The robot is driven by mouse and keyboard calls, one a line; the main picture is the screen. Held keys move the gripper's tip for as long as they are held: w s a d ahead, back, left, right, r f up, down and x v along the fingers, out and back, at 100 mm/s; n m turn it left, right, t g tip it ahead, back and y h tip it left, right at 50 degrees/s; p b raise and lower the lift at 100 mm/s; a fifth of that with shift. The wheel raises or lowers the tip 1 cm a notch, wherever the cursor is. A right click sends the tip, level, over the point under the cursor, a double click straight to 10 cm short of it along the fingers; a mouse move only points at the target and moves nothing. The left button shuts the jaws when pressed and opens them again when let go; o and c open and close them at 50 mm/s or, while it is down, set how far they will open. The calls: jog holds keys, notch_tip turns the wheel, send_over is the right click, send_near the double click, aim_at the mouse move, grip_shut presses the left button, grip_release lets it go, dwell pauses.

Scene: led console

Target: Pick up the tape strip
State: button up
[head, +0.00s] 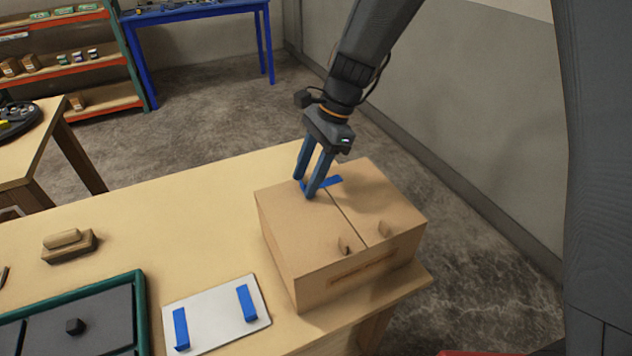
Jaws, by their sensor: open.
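A wooden box (290,215) with two lid flaps and small knobs stands at the right end of the table. A blue tape strip (325,183) lies on its top near the back, across the seam between the flaps. My gripper (305,190) points down over the box top, its two blue fingers apart. The fingertips are at the left end of the strip and partly hide it; I cannot tell whether they touch it. Two more blue strips, a left one (181,329) and a right one (246,303), lie on a white plate (215,312) in front of the box.
A green-rimmed dark tray (142,300) with a black knob is at the front left. A wooden block with a handle (69,245) lies behind it. The table middle (180,215) is clear. A shelf (75,70) and a blue table (195,12) stand far behind.

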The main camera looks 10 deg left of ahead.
grip_shut()
jog(key=shift+r, duration=0.15)
notch_tip(320, 180, up, 14)
jog(key=p, duration=0.2)
dwell(0.8)
jog(key=shift+s+f, duration=0.1)
jog(key=shift+f, duration=0.1)
